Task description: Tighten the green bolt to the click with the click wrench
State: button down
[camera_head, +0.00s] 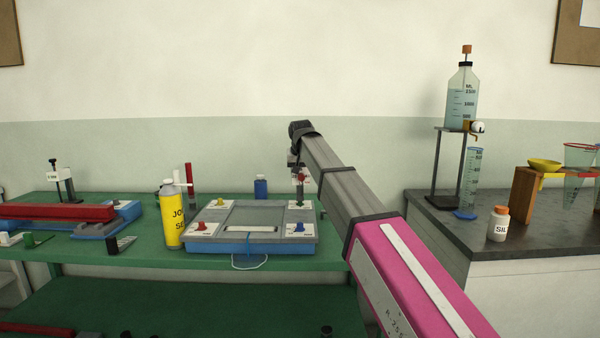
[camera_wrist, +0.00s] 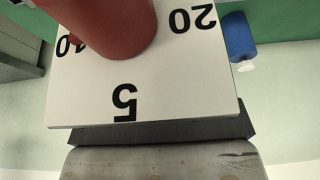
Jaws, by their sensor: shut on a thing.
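My gripper (camera_head: 298,166) points down over the back right corner of a grey and blue frame (camera_head: 262,246) on the green bench. It is shut on an upright tool, which I take to be the click wrench (camera_head: 301,178). In the wrist view a red round part (camera_wrist: 115,25) stands before a white face (camera_wrist: 175,75) marked 5, 10 and 20. The tool's lower end reaches down near the corner plate. Yellow (camera_head: 220,201), red (camera_head: 201,226) and blue (camera_head: 299,227) bolts show at the other corners.
A yellow spray can (camera_head: 171,218) stands left of the frame, and a blue bottle (camera_head: 261,188) behind it. A red bar (camera_head: 55,212) lies at the left. A dark counter (camera_head: 540,235) with a bottle stand and glassware is at the right.

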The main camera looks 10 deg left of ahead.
jog(key=shift+f, duration=0.55)
jog(key=shift+m+h, duration=0.4)
jog(key=shift+m, duration=0.8)
jog(key=shift+m, duration=0.3)
jog(key=shift+m+h, duration=0.5)
jog(key=shift+m, duration=0.3)
jog(key=shift+m+h, duration=0.4)
jog(key=shift+m, duration=0.8)
